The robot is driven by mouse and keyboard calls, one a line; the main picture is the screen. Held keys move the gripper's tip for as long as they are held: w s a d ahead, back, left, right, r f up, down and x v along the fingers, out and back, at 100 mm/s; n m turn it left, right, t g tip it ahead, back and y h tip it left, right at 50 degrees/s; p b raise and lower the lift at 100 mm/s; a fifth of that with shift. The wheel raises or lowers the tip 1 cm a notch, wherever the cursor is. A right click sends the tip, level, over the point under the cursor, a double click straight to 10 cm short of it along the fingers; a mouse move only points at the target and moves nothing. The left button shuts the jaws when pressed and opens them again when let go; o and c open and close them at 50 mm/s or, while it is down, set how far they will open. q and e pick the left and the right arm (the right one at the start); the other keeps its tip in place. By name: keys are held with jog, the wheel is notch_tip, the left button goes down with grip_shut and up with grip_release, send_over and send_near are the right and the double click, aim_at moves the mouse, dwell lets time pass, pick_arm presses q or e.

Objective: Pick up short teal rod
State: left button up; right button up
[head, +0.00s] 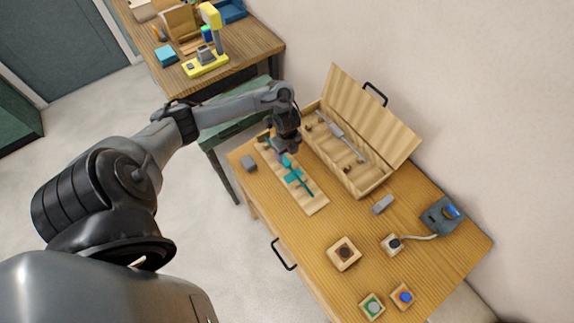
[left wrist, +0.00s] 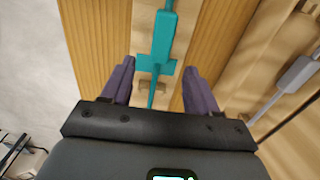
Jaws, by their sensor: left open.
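Teal rod pieces lie along a light wooden board on the table. One teal piece (head: 294,177) shows on the board just below my left gripper (head: 287,150) in the head view. In the left wrist view a teal rod (left wrist: 162,45) with a wide cross-shaped part and a thin end lies between the two purple fingers of my left gripper (left wrist: 159,68). The fingers are apart, one on each side, with visible gaps to the rod. The rod's far end is cut off by the picture edge. My right gripper is not in view.
An open wooden case (head: 372,183) with a grey rod inside stands right of the board, its lid raised. Bare table lies between.

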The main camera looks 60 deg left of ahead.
aim_at(287, 162)
pick_arm(q)
jog(key=shift+f, duration=2.7)
jog(key=shift+c, duration=0.4)
grip_shut()
jog(key=shift+r, duration=0.1)
